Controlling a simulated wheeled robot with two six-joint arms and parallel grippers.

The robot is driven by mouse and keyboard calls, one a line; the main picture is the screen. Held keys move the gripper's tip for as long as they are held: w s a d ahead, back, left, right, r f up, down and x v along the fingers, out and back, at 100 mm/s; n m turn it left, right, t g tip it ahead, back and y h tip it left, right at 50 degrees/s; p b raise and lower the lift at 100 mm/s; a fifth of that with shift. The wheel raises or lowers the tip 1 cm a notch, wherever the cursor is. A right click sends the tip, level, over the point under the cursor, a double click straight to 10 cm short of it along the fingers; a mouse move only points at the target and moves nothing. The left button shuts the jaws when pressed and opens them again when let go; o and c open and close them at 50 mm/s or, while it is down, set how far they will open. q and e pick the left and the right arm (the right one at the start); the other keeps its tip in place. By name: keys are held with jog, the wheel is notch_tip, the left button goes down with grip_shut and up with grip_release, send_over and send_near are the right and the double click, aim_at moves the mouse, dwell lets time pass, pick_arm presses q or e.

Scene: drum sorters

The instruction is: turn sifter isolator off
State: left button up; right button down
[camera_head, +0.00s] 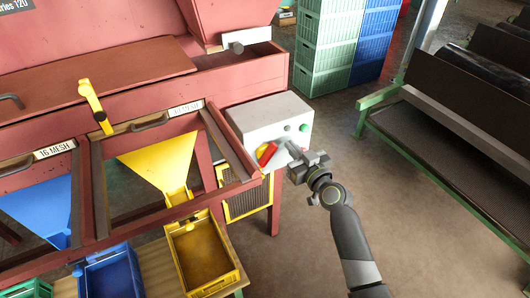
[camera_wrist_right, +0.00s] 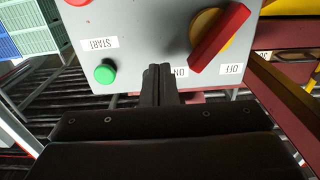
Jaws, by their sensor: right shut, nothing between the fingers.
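The isolator is a red handle on a yellow round base, on the front of a light grey control box (camera_head: 262,112). The red handle (camera_head: 267,154) shows in the head view. In the right wrist view the red handle (camera_wrist_right: 220,36) lies slanted, its lower-left end near the ON label (camera_wrist_right: 181,72); the OFF label (camera_wrist_right: 231,69) is right of that end. My right gripper (camera_head: 291,152) is shut and empty. Its fingertips (camera_wrist_right: 160,70) are in front of the box, beside the handle and apart from it in the wrist view. My left gripper is not in view.
A green button (camera_wrist_right: 105,73) sits by the START label on the box. The red sifter frame (camera_head: 240,85) with yellow and blue chutes stands left. A yellow bin (camera_head: 237,270) is below. A green-framed conveyor (camera_head: 420,150) is right; open floor lies between.

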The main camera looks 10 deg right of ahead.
jog(key=shift+w, duration=0.15)
jog(key=shift+b+x, duration=0.5)
jog(key=shift+x, duration=0.8)
jog(key=shift+v, duration=0.8)
jog(key=shift+a, duration=0.15)
